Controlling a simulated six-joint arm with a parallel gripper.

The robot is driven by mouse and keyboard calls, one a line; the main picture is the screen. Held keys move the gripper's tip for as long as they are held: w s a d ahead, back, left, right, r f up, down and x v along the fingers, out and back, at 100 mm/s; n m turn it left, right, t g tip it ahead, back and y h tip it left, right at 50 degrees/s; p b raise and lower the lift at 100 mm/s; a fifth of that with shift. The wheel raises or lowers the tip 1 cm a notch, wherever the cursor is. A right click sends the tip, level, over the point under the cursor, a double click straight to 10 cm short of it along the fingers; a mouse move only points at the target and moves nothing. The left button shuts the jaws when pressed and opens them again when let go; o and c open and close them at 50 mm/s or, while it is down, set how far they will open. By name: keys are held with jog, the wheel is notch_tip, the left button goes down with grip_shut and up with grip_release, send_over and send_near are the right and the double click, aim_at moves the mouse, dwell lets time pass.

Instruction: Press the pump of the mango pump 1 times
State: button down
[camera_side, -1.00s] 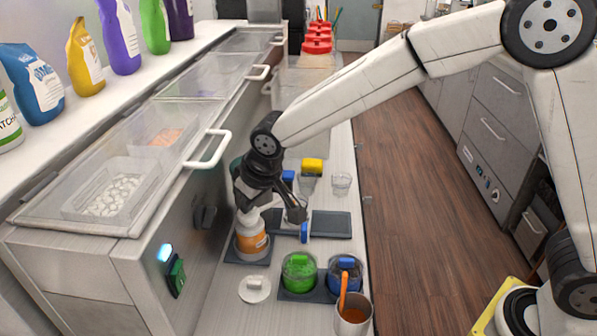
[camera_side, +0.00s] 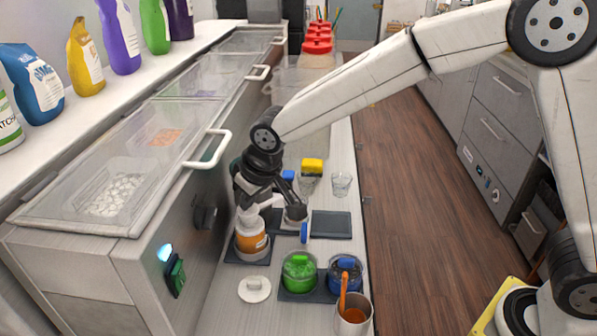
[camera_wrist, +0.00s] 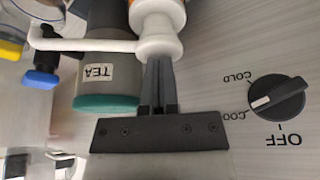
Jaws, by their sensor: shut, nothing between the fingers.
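The mango pump is a bottle with an orange label (camera_side: 251,241) and a white top, upright on a dark mat at the left of the counter in the side view. In the wrist view its white pump head (camera_wrist: 158,44), with a long white spout to the left, is at the top middle. My gripper (camera_wrist: 158,62) is shut and empty, its fingertips at the pump head; I cannot tell whether they touch it. In the side view my gripper (camera_side: 247,208) is just above the bottle, partly hidden by my wrist.
A grey TEA container (camera_wrist: 107,72) with a teal end stands beside the pump. A machine with a knob (camera_wrist: 278,98) borders the left.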

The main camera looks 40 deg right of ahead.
jog(key=shift+r, duration=1.15)
jog(key=shift+r, duration=0.15)
jog(key=shift+r, duration=2.85)
jog(key=s+d+f+m+g, duration=0.1)
jog(key=s+d+f, duration=0.6)
jog(key=s+d, duration=0.2)
jog(key=s+d+f+m+h, duration=0.1)
jog(key=s+d+f+m, duration=0.1)
jog(key=s+d+f, duration=0.5)
jog(key=s+d, duration=0.3)
jog(key=d, duration=0.1)
jog(key=shift+s+g, duration=0.3)
jog(key=shift+g, duration=0.1)
